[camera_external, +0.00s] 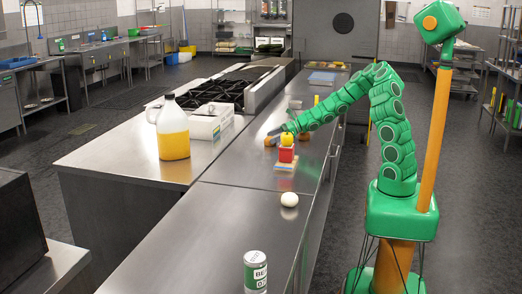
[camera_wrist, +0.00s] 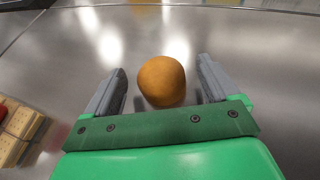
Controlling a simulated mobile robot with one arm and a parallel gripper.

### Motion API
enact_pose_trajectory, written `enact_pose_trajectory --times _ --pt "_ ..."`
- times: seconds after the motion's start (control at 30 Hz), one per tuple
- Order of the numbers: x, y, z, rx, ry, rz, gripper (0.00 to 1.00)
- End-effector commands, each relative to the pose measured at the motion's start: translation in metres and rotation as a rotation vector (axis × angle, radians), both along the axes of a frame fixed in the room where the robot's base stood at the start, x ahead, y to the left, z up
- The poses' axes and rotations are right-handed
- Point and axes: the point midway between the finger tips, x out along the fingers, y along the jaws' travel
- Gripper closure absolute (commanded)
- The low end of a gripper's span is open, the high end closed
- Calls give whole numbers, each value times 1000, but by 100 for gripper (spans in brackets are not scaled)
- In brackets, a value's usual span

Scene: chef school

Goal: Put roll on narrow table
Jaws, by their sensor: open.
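The roll (camera_wrist: 162,81) is a rounded golden-brown lump on a shiny steel surface. In the wrist view it lies between the two grey fingers of my gripper (camera_wrist: 162,66), with a gap on each side. My gripper is open. In the external view my gripper (camera_external: 273,135) is low over the narrow steel counter (camera_external: 235,210), left of a red block. The roll (camera_external: 268,141) shows there only as a small brown patch by the fingers. I cannot tell which surface the task calls the narrow table.
A white round item (camera_external: 290,199) and a can (camera_external: 255,273) stand nearer. A jug (camera_external: 173,135) and a white box (camera_external: 208,126) stand left. Bare counter lies between.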

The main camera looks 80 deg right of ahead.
Motion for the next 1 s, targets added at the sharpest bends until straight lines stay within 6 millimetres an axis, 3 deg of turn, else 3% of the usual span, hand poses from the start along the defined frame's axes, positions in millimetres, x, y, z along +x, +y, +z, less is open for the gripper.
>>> enact_pose_trajectory --times 1.0 --pt "-89 -37 41 0 -2 -1 12"
